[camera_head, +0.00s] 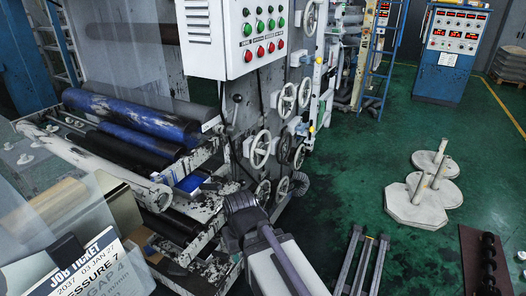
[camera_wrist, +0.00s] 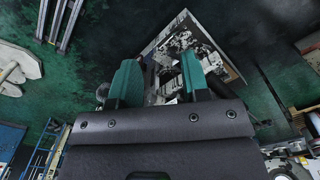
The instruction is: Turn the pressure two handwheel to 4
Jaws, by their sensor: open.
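Several pale handwheels are mounted on the machine's side panel in the head view. A large one (camera_head: 260,148) is at the front, another (camera_head: 287,100) is higher and further right, and a lower one (camera_head: 262,192) is partly behind my arm. I cannot read any label that tells which is pressure two, nor any dial value. My gripper (camera_wrist: 160,70) shows in the wrist view with its two teal fingers apart. Nothing is held between them. Part of the machine (camera_wrist: 178,62) lies beyond the fingers, and no handwheel is clearly between them.
A control box (camera_head: 250,38) with green and red buttons overhangs the handwheels. Blue and black rollers (camera_head: 135,115) lie left. A job ticket (camera_head: 88,268) stands at lower left, partly cut off. Pale discs (camera_head: 425,190) and a metal frame (camera_head: 362,262) lie on the green floor right.

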